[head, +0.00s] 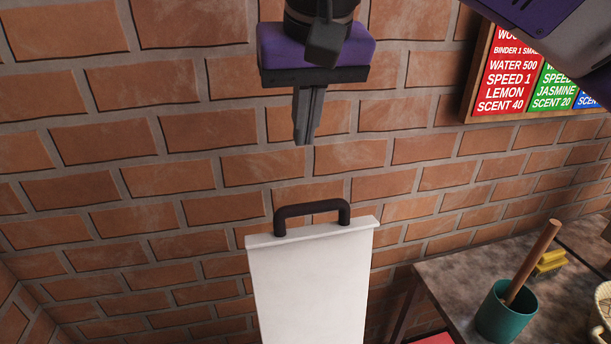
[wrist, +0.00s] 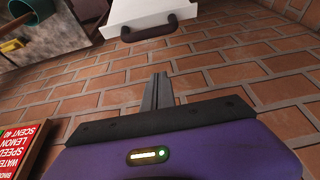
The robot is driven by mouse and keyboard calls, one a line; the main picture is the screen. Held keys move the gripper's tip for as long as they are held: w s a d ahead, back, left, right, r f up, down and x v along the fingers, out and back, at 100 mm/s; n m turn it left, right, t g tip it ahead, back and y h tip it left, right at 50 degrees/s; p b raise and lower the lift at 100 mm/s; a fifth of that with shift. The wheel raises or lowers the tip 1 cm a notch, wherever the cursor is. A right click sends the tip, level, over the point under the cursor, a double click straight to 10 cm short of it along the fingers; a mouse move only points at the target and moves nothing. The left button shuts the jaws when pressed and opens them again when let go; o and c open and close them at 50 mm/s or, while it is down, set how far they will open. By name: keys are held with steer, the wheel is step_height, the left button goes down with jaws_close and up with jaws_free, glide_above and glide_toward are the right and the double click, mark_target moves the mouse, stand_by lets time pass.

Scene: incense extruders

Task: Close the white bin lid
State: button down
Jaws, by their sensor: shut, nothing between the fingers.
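The white bin lid (head: 310,285) stands raised, close to upright, in front of the brick wall in the head view. A dark handle (head: 312,208) runs along its top edge. In the wrist view the lid (wrist: 136,12) is at the top, with its handle (wrist: 149,29) toward me. My gripper (head: 304,140) is shut and empty, pointing down above the handle, apart from it. Its closed fingers also show in the wrist view (wrist: 158,80). The bin's body is out of view below.
A dark worktop (head: 450,280) at the lower right carries a teal cup (head: 495,318) with a wooden stick (head: 530,265) and a yellow object (head: 549,263). A recipe board (head: 515,85) hangs on the brick wall (head: 150,180). The space left of the lid is clear.

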step_height(320, 180, down, 10)
steer(key=p, duration=0.3)
steer(key=shift+s+r, duration=0.2)
steer(key=shift+r, duration=0.05)
steer(key=shift+d, duration=0.1)
stand_by(0.3)
